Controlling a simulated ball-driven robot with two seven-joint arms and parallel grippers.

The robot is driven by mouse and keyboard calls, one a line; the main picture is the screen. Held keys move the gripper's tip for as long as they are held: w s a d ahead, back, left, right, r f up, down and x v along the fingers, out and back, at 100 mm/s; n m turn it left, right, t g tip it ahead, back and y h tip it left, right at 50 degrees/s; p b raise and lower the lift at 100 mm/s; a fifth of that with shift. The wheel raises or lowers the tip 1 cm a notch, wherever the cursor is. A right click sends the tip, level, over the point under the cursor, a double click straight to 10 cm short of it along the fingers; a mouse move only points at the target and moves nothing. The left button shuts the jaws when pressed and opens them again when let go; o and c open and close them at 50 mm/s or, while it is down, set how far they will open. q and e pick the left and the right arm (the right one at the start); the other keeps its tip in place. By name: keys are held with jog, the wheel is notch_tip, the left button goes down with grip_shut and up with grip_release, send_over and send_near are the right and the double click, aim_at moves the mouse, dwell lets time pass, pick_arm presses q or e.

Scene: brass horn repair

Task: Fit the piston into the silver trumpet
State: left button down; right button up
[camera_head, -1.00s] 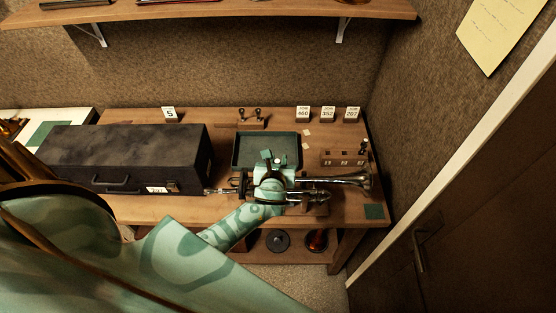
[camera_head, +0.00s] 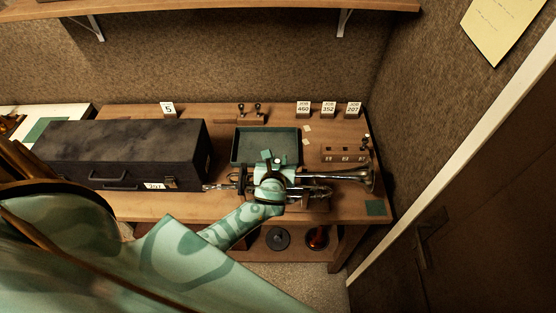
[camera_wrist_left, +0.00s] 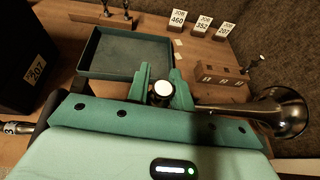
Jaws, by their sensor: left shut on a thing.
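The silver trumpet (camera_head: 350,178) lies on its side along the front of the bench, with its bell to the right. The bell also shows in the wrist view (camera_wrist_left: 284,112). My left gripper (camera_head: 272,158) is over the middle of the trumpet and hides its valve section. In the wrist view its two green fingers (camera_wrist_left: 161,90) are shut on a small part with a round white top (camera_wrist_left: 163,88), which looks like the piston. Its lower body is hidden, so I cannot tell whether it is inside a valve casing. My right gripper is not in view.
A dark case (camera_head: 120,150) stands close on the left. A green-lined tray (camera_head: 240,145) lies behind the gripper. A wooden block with holes (camera_head: 345,154) is behind the bell. Job cards (camera_head: 328,108) and a small rack (camera_head: 250,118) stand at the back. A shelf hangs above.

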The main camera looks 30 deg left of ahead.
pick_arm(q)
jog(key=shift+f+b, duration=0.95)
jog(key=shift+f, duration=0.25)
jog(key=c, duration=1.1)
grip_release()
jog(key=shift+f, duration=0.1)
jog(key=shift+c, duration=0.2)
jog(key=shift+s, duration=0.1)
jog(key=shift+s+d, duration=0.2)
jog(key=shift+s, duration=0.05)
jog(key=v, duration=1.5)
jog(key=shift+s+d+r+p, duration=0.2)
jog(key=shift+r+p, duration=0.1)
jog(key=shift+p, duration=0.15)
jog(key=shift+a, duration=0.1)
